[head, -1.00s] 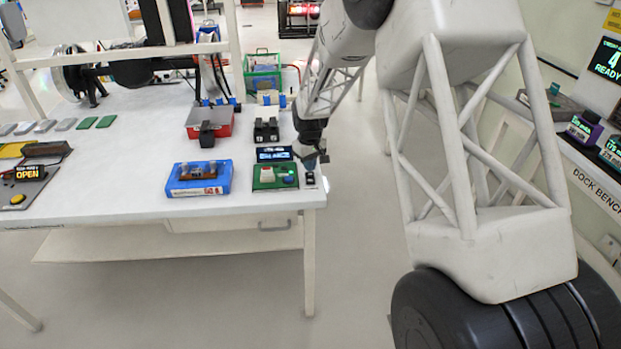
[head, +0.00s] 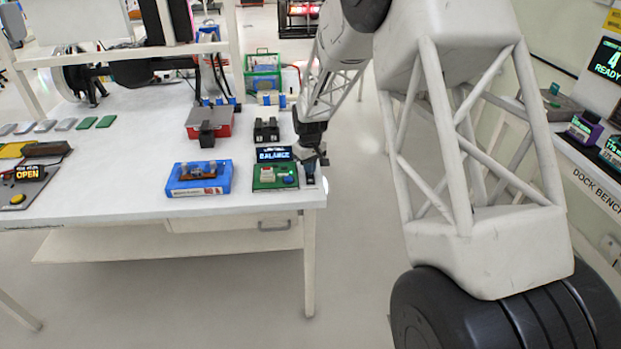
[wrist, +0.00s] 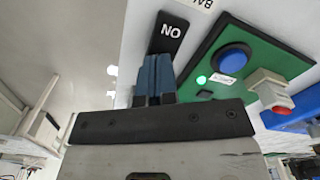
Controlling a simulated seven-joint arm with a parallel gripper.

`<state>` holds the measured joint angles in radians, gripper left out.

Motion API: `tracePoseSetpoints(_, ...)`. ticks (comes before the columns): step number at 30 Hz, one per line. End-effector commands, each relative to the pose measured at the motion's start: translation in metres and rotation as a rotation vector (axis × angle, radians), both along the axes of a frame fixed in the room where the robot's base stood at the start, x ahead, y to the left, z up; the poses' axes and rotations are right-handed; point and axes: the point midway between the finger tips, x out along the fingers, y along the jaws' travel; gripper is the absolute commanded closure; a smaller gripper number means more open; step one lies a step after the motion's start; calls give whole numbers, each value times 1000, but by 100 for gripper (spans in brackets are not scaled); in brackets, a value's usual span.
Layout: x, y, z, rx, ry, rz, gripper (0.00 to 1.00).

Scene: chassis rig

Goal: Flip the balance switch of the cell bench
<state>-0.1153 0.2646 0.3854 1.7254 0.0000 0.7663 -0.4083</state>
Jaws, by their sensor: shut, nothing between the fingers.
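The balance switch (wrist: 168,34) shows in the wrist view as a black plate marked ON at the bench's right end. My gripper (wrist: 153,60) is shut and empty, its blue-grey fingertips at the plate's lower edge and hiding the part below the letters. I cannot tell whether they touch it. In the head view my gripper (head: 310,178) points down beside the green panel (head: 262,186). The display (head: 274,154) behind that panel reads BALANCE. In the wrist view a green lamp (wrist: 201,79) is lit on the panel.
The green panel carries a blue button (wrist: 231,58) and a white-and-red part (wrist: 271,90), close to my fingers. A blue tray (head: 198,190) and a red box (head: 222,120) stand to the left on the white bench (head: 110,185). Open floor lies right of the bench edge.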

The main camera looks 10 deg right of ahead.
Motion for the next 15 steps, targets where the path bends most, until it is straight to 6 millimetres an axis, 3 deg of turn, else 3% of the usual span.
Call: tracePoseSetpoints(15,0,0,-6,0,0,0,100)
